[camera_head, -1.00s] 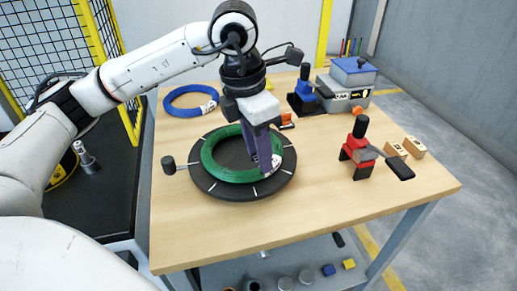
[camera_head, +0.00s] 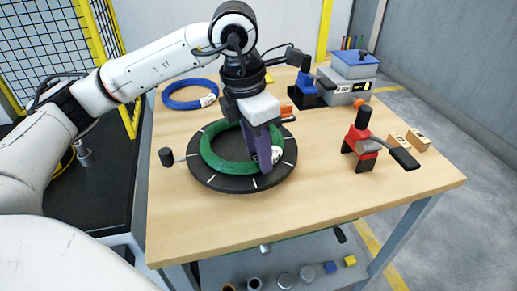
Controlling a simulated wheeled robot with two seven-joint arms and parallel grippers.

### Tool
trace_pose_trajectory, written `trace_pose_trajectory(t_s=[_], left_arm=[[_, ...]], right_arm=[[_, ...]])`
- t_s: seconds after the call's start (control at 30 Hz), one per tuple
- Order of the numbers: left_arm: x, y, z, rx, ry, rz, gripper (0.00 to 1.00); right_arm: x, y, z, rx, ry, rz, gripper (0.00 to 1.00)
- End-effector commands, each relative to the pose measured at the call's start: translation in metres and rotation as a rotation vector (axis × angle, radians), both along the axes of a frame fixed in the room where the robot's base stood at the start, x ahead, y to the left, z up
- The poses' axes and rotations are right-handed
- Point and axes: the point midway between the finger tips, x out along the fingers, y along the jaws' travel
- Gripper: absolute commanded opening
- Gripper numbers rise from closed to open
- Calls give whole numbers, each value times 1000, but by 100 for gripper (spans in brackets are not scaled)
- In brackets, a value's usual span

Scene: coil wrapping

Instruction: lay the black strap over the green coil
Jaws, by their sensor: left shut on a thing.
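The green coil (camera_head: 212,158) lies flat on the round black turntable (camera_head: 206,178), inside its edge as far as I can see. My left gripper (camera_head: 264,158) reaches down from above at the coil's right side. Its dark purple fingers are shut on the coil's ring, beside a white label (camera_head: 278,154). The fingers hide part of the coil's right side. I cannot make out a black strap for certain in this view. My right gripper is not in view.
A blue coil (camera_head: 189,97) lies at the back left of the table. A red tool with a black handle (camera_head: 362,150) stands to the right, near wooden blocks (camera_head: 417,141). Grey and blue boxes (camera_head: 350,77) stand at the back right. The front of the table is clear.

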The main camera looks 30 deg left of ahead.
Motion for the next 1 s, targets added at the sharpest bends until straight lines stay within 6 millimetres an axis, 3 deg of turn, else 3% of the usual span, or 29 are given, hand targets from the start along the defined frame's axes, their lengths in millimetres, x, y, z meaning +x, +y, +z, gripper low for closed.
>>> trace_pose_trajectory(t_s=[0.13,0.17,0.27,0.67,0.77,1.0], left_arm=[[0,0,-5,0,0,-1,12],[0,0,-3,0,-1,0,38],[0,0,-3,0,0,0,55],[0,0,-3,0,0,0,55],[0,0,-3,0,0,0,55],[-6,4,52,-3,-5,0,55]], right_arm=[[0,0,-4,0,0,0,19],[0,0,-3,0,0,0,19],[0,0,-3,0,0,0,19],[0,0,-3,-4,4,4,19],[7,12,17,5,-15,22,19],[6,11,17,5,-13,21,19]])
